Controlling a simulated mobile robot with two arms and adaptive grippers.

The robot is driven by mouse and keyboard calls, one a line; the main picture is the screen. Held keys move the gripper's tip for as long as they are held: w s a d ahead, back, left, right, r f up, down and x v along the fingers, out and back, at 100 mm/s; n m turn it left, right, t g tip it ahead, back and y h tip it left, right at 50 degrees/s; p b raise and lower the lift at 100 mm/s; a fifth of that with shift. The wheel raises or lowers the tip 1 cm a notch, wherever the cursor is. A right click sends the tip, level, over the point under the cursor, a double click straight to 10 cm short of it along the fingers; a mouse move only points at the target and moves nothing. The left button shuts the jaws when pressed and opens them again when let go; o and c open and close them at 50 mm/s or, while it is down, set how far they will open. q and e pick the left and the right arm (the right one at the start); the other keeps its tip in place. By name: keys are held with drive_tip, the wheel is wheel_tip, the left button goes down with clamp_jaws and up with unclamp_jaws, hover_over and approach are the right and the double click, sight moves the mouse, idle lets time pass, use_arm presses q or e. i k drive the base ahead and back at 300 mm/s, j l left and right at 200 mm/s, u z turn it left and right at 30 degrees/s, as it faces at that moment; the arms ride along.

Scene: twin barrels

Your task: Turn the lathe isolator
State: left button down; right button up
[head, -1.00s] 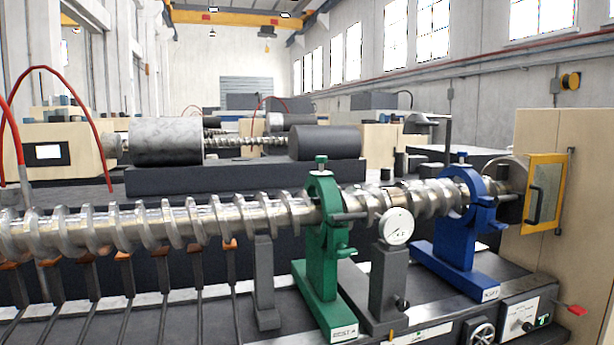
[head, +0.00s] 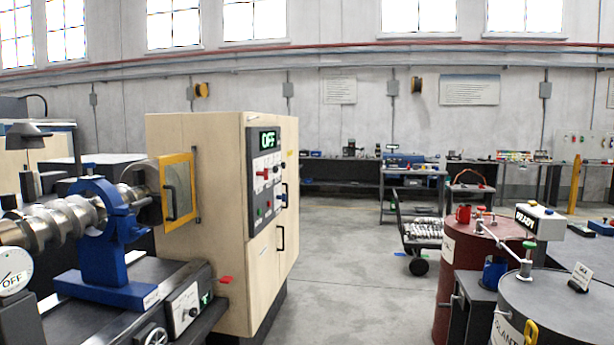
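The lathe's headstock cabinet (head: 200,140) stands left of centre in the head view. Its dark control panel (head: 265,160) faces right and carries a display reading OFF (head: 267,139). A small red handle (head: 262,173) sits on the panel under the display, with more buttons and switches around and below it. I cannot tell for sure which control is the isolator. A second red tab (head: 226,280) sticks out low by the bed's small control box (head: 187,308). Neither gripper is in view.
A yellow-framed guard (head: 178,187) and blue steady rest (head: 97,240) stand on the lathe at left. Open grey floor (head: 345,270) lies right of the cabinet. Red (head: 465,260) and grey (head: 560,310) barrels stand at right, a cart (head: 420,235) behind them, benches along the wall.

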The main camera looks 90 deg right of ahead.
sight(265, 174)
drive_tip(key=z, duration=2.55)
drive_tip(key=i+l, duration=0.45)
drive_tip(key=i, duration=0.15)
drive_tip(key=i+l, duration=0.5)
drive_tip(key=i, duration=0.15)
